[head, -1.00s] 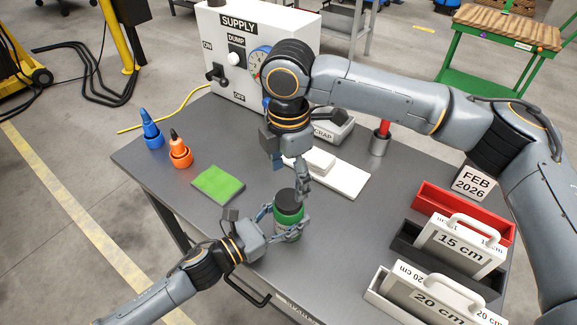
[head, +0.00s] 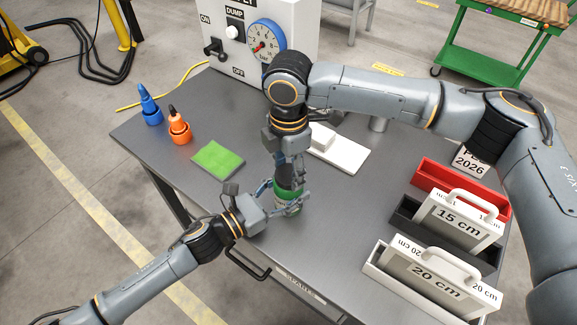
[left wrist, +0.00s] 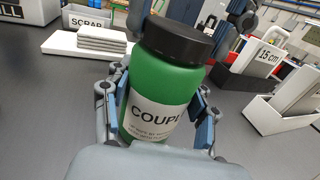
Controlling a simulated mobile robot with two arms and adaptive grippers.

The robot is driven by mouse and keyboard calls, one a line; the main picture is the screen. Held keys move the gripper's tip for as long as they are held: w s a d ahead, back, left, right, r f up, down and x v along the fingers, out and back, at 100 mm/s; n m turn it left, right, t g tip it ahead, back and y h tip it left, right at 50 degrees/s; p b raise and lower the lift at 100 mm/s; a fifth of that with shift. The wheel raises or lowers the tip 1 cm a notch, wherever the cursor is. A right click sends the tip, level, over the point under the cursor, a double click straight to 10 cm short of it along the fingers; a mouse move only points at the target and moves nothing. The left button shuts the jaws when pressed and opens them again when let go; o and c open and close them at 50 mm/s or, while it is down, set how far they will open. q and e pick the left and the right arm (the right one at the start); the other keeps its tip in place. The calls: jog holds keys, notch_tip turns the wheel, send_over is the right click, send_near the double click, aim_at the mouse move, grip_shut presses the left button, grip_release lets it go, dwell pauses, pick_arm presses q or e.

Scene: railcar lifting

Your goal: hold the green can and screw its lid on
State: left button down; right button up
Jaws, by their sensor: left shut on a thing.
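The green can (left wrist: 165,82), with a white label, stands upright; it also shows in the head view (head: 285,194) near the table's front edge. Its black lid (left wrist: 180,38) sits on top; I cannot tell how tightly. My left gripper (head: 285,207) is shut on the can's body, with a finger on each side in the left wrist view (left wrist: 160,112). My right gripper (head: 289,171) points down at the lid from above. Its fingers appear spread on either side of the lid, and they partly hide it in the head view.
On the grey table (head: 335,210) lie a green pad (head: 218,160) and a white board (head: 340,155). Blue (head: 150,105) and orange (head: 178,126) bottles stand at left. The supply box (head: 240,40) is behind. Red (head: 460,190), black and white trays line the right side.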

jog(key=shift+c, duration=1.3)
jog(key=m, duration=0.4)
jog(key=shift+m, duration=0.4)
jog(key=m, duration=0.3)
jog(key=shift+m, duration=0.4)
jog(key=o, duration=1.4)
jog(key=shift+c, duration=0.2)
jog(key=shift+r, duration=0.1)
notch_tip(320, 180, up, 12)
